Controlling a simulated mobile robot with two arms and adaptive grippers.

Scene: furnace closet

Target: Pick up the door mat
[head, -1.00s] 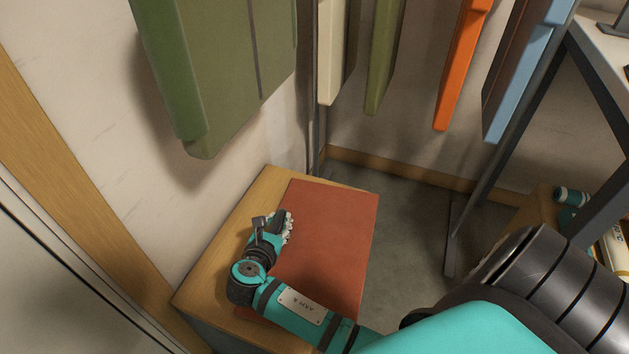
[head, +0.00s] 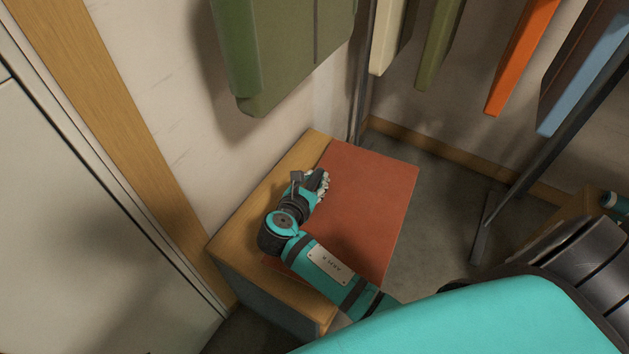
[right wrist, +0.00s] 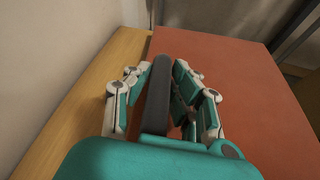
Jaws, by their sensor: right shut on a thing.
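The door mat appears as a flat red-brown sheet (head: 360,205) lying on a low wooden-topped box (head: 262,208). Its right side reaches the box's right edge or past it. My right gripper (head: 317,183) is over the mat's left edge, low and close to it. In the right wrist view, the gripper's teal and white fingers (right wrist: 161,68) are closed around a dark grey upright bar (right wrist: 157,95), with the mat (right wrist: 265,105) to the right. I cannot tell whether the bar is joined to the mat. My left gripper is not in view.
A pale wall with wooden trim (head: 115,120) stands close on the left. A green hanging garment (head: 290,70) is above the box. Orange (head: 520,60) and blue (head: 590,80) hanging pieces are at the upper right, by a dark metal frame (head: 510,200). Grey floor (head: 440,200) is open right of the box.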

